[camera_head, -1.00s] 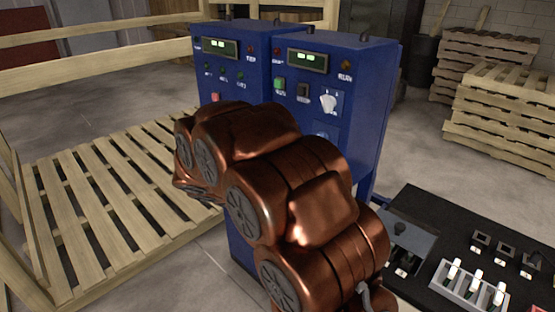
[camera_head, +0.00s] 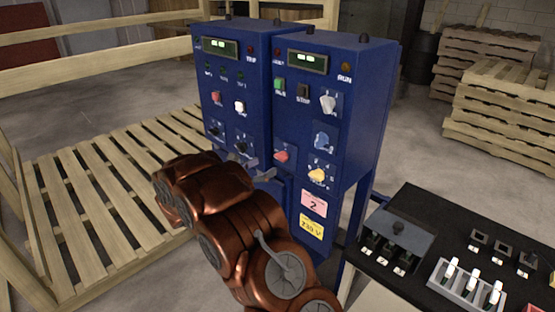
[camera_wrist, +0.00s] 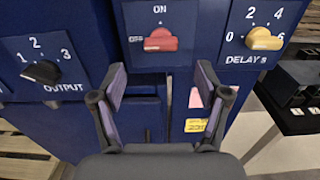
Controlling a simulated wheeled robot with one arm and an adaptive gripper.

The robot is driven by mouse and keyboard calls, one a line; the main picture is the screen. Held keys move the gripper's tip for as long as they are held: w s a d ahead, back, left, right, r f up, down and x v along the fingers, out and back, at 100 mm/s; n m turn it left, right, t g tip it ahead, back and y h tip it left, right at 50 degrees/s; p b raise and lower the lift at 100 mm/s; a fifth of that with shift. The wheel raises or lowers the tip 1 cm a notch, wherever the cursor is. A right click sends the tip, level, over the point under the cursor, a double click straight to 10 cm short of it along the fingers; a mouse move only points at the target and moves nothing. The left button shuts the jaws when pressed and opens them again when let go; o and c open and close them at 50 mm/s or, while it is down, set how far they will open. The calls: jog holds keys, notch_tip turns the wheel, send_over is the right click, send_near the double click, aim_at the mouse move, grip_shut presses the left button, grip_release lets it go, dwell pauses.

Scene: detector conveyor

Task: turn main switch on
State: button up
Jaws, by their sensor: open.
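The switch with a red handle (camera_wrist: 160,40) is on the blue cabinet front, with ON printed above it. Its handle lies roughly level, and the small lettering at its left is hard to read. The red handle also shows in the head view (camera_head: 283,155). My gripper (camera_wrist: 161,84) is open and empty, its two fingers spread below and either side of the switch, apart from it. In the head view, my arm hides most of the gripper.
A black OUTPUT knob (camera_wrist: 42,72) is at the left and a yellow DELAY knob (camera_wrist: 264,39) at the right. A black table with switches (camera_head: 430,265) stands at the right. A wooden pallet platform (camera_head: 90,205) is at the left.

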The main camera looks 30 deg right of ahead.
aim_at(278, 159)
jog(key=shift+p+x, duration=1)
jog(key=shift+x, duration=2.55)
jog(key=shift+c, duration=0.3)
jog(key=c, duration=1.1)
jog(key=shift+f+m+b, duration=0.2)
jog(key=shift+m+b, duration=0.1)
jog(key=shift+b, duration=0.55)
jog(key=m+b, duration=1.7)
jog(key=b, duration=1.2)
jog(key=shift+r+m, duration=0.15)
jog(key=shift+m, duration=0.15)
